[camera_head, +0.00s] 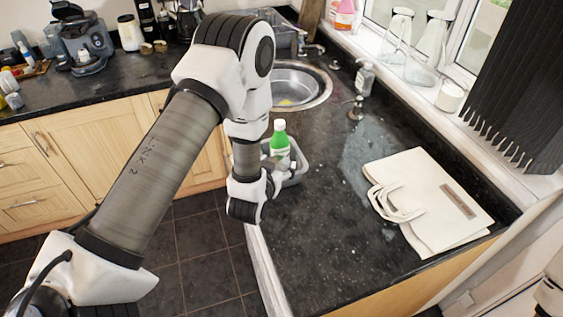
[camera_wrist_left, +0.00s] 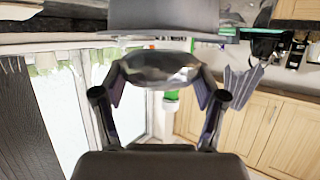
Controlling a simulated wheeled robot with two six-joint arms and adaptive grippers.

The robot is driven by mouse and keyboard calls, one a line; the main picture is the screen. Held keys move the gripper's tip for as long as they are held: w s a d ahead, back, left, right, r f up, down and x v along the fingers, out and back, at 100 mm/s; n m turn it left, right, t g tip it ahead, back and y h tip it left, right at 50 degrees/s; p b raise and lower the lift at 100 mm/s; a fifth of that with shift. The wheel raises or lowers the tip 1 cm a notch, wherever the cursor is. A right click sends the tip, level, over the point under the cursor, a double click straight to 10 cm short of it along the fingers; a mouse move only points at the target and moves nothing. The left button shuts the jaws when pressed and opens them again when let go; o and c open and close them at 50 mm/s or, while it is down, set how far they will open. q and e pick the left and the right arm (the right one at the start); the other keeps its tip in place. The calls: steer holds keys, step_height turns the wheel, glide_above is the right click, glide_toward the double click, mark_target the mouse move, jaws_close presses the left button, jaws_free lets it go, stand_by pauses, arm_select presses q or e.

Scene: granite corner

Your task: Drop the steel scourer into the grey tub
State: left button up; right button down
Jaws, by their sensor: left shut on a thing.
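The grey tub (camera_head: 299,168) stands on the black counter near its front edge, with a green bottle (camera_head: 280,140) with a white cap showing at it. My left gripper (camera_head: 274,164) is at the tub's near left side, partly hidden by my wrist. In the left wrist view, which looks upside down, my left gripper (camera_wrist_left: 160,88) is shut on the shiny steel scourer (camera_wrist_left: 160,66). A grey surface, probably the tub (camera_wrist_left: 165,17), is close beyond the scourer. The scourer cannot be made out in the head view. My right gripper is out of view.
A cream bag (camera_head: 432,200) lies flat on the counter to the right. A round sink (camera_head: 292,88) and a soap dispenser (camera_head: 364,78) are behind the tub. Glass jugs (camera_head: 426,50) stand on the windowsill. The counter in front of the tub is clear.

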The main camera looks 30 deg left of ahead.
arm_select(q)
steer(key=shift+w+f, duration=0.2)
steer(key=shift+w, duration=0.25)
steer(key=shift+s+f+b, duration=0.1)
steer(key=shift+s+b, duration=0.25)
steer(key=shift+s, duration=0.15)
steer(key=shift+w+f, duration=0.2)
steer(key=shift+f, duration=0.1)
steer(key=o, duration=0.9)
steer(key=shift+w, duration=0.1)
steer(key=shift+c, duration=0.2)
steer(key=shift+r, duration=0.1)
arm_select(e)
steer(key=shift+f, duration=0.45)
arm_select(q)
steer(key=shift+s, duration=0.2)
